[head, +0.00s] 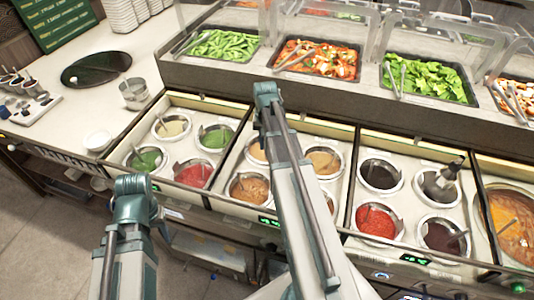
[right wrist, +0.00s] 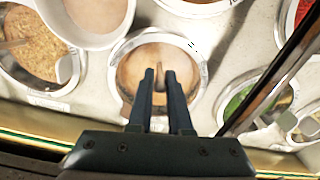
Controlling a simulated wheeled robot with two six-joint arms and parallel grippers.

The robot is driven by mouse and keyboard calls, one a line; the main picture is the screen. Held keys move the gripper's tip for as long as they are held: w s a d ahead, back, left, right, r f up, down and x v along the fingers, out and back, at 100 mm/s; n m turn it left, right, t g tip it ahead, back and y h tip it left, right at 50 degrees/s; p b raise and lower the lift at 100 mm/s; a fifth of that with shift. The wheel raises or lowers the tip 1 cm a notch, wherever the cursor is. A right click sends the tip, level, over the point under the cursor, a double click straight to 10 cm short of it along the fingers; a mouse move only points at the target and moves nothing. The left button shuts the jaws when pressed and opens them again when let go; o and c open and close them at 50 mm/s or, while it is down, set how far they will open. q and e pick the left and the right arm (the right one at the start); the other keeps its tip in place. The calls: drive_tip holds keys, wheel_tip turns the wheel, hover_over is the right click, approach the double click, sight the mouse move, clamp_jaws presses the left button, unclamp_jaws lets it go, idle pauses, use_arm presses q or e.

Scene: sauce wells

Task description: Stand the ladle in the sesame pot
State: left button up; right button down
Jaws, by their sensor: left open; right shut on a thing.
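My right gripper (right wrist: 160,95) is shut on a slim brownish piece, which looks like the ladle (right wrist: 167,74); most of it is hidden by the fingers. It is over a round metal-rimmed pot of tan sauce, likely the sesame pot (right wrist: 130,72). I cannot tell whether the ladle touches the sauce. In the head view this pot (head: 257,150) is partly covered by my right arm, and the right fingers are hidden. My left gripper (head: 132,182) is open and empty, in front of the left wells.
A grainy brown sauce well (right wrist: 30,50) and a green one (right wrist: 245,105) flank the tan pot. A pale round bowl (right wrist: 95,14) overlaps the view's top. A long dark rod (right wrist: 280,75) slants at right. Salad trays (head: 318,60) lie behind; counter space (head: 75,105) is free at left.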

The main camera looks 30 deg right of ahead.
drive_tip(key=shift+f, duration=0.45)
drive_tip(key=shift+f+b, duration=0.15)
drive_tip(key=shift+b, duration=0.2)
drive_tip(key=shift+c, duration=0.6)
unclamp_jaws()
idle(0.4)
wheel_tip(320, 180, up, 9)
drive_tip(key=p, duration=0.9)
drive_tip(key=shift+a, duration=0.1)
idle(0.4)
